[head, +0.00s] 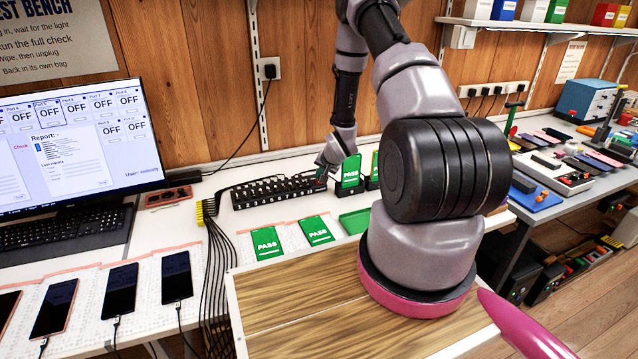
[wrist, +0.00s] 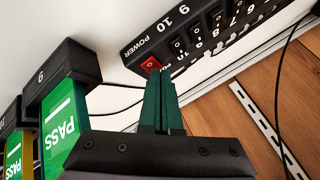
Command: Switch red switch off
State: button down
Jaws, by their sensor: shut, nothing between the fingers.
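The red switch (wrist: 151,64) sits on the end of the black multi-port hub (wrist: 195,50), beside the printed word POWER, in the wrist view. Whether it is on or off I cannot tell. My gripper (wrist: 161,80) is shut and empty, its dark green fingertips just at the near edge of the red switch; I cannot tell whether they touch it. In the head view the hub (head: 270,191) lies on the white bench near the wall. My gripper (head: 322,172) is at its right end, where the red switch is hard to make out.
Black holders with green PASS cards (head: 349,171) stand right beside my gripper; one numbered 9 (wrist: 58,80) is close in the wrist view. A green tray (head: 355,221) lies in front. Black cables (head: 215,260) run down from the hub. Several phones (head: 176,276) lie at the left.

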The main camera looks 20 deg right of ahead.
aim_at(318, 182)
jog(key=shift+r, duration=0.4)
jog(key=shift+w+r, duration=0.2)
jog(key=shift+r, duration=1.05)
jog(key=shift+w+r, duration=0.2)
jog(key=shift+r, duration=1)
jog(key=shift+r, duration=0.1)
